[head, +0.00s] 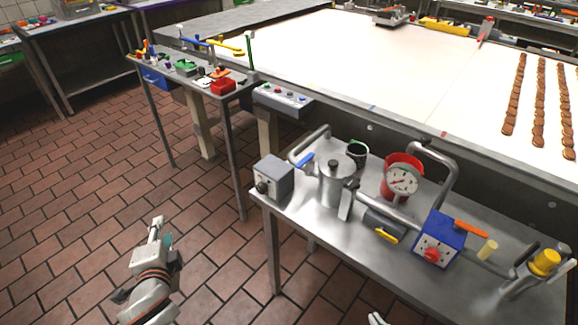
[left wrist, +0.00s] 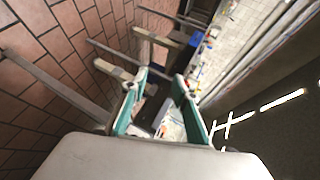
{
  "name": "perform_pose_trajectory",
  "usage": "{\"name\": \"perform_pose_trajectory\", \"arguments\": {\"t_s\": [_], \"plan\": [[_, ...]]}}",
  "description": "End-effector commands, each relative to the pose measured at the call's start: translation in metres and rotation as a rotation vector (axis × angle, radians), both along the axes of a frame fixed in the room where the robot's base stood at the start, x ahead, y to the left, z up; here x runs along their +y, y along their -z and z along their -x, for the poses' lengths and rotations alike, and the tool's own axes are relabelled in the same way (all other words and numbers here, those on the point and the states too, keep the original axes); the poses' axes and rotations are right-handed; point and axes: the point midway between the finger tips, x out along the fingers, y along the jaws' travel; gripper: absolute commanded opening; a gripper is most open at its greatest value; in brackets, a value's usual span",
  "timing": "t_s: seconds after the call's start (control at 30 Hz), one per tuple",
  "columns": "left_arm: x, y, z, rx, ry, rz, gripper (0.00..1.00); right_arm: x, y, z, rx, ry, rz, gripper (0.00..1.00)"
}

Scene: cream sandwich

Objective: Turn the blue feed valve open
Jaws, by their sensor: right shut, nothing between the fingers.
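A small blue lever handle (head: 305,160), which looks like the blue feed valve, sits on the bent metal pipe (head: 312,143) at the left of the steel side table, behind the metal pot (head: 335,182). My left gripper (head: 161,232) is over the tiled floor, left of that table and well apart from the lever. Its teal-padded fingers stand apart in the left wrist view (left wrist: 163,110), with nothing clearly held. My right gripper (head: 377,319) shows only as a pale tip at the bottom edge; it is shut and empty.
The steel table (head: 330,225) also holds a grey box (head: 273,179), a red bucket with a gauge (head: 402,180), a blue box with a red knob (head: 439,240) and a yellow-topped fitting (head: 545,262). A narrow bench (head: 241,115) stands behind. Floor around my left gripper is free.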

Motion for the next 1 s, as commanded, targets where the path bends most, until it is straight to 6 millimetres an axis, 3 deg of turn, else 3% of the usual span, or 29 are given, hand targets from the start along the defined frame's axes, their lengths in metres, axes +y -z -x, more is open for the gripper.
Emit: {"name": "perform_pose_trajectory", "arguments": {"t_s": [0.17,0.27,0.4,0.5,0.6,0.7,0.83,1.0], "plan": [[-0.03,-0.047,-0.058,-0.141,0.155,-0.306,0.29,0.001,0.0,0.0,0.0,-0.001,-0.001,0.0],[-0.067,-0.073,-0.092,-0.235,0.29,-0.539,0.29,0.001,0.0,0.0,0.0,-0.002,-0.001,0.0],[-0.138,-0.094,-0.128,-0.354,0.509,-0.897,0.29,0.003,-0.001,0.0,-0.001,-0.003,-0.003,0.0],[-0.191,-0.091,-0.144,-0.421,0.673,-1.16,0.29,0.003,-0.001,0.0,-0.001,-0.004,-0.003,0.0],[-0.233,-0.076,-0.153,-0.465,0.824,-1.396,0.29,0.003,-0.001,0.0,-0.001,-0.004,-0.003,0.0],[-0.26,-0.056,-0.157,-0.489,0.941,-1.571,0.29,0.003,-0.001,-0.001,-0.001,-0.004,-0.003,0.0],[-0.276,-0.039,-0.159,-0.501,1.029,-1.702,0.29,0.003,-0.001,-0.001,-0.002,-0.004,-0.005,0.0],[-0.286,-0.033,-0.165,-0.504,1.057,-1.743,0.29,0.003,0.0,-0.001,-0.003,-0.003,-0.004,0.0]]}}
